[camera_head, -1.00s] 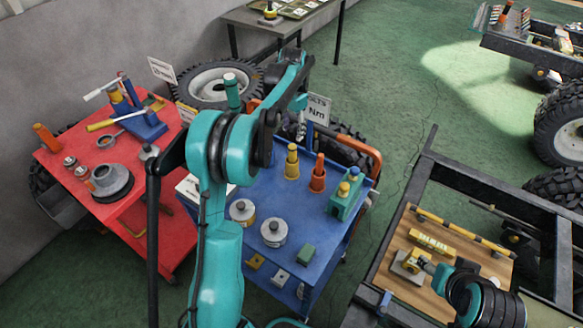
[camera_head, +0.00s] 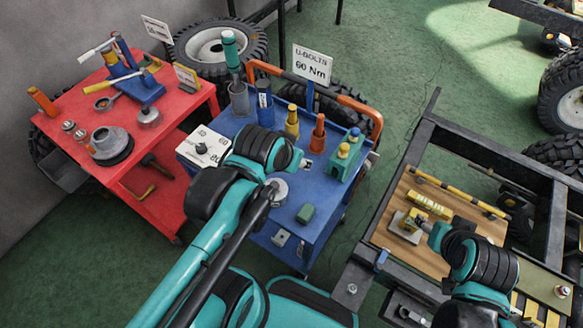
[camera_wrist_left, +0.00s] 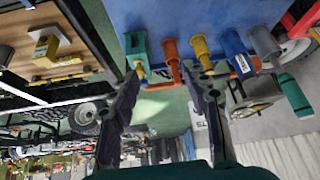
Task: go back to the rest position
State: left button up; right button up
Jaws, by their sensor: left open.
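My left gripper (camera_wrist_left: 165,88) is open, its two dark fingers spread wide with nothing between them. In the head view my left gripper (camera_head: 304,163) is partly hidden by its wrist, above the blue cart (camera_head: 322,225). The green-handled tool (camera_head: 231,50) stands in a grey holder at the cart's back left, apart from the gripper; it also shows in the left wrist view (camera_wrist_left: 296,96). My right gripper (camera_head: 427,227) is low over the wooden board, at a yellow piece on a grey plate (camera_head: 402,232). Its fingers are too small to read.
The blue cart carries blue, yellow (camera_head: 292,122) and orange (camera_head: 318,133) upright pieces and a green block (camera_head: 345,158). A red cart (camera_head: 205,98) with tools stands left. The dark chassis frame (camera_head: 408,150) is right. Green floor (camera_head: 400,65) is open behind.

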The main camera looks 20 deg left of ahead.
pick_arm(q)
jog(key=shift+s+d+f+t, duration=0.15)
jog(key=shift+s+f, duration=0.3)
jog(key=shift+s, duration=0.05)
jog(key=shift+s+d+f+t, duration=0.15)
jog(key=shift+s+f, duration=0.25)
jog(key=shift+s, duration=0.1)
notch_tip(320, 180, down, 4)
jog(key=b, duration=0.3)
jog(key=shift+r+b, duration=0.15)
jog(key=shift+b, duration=0.15)
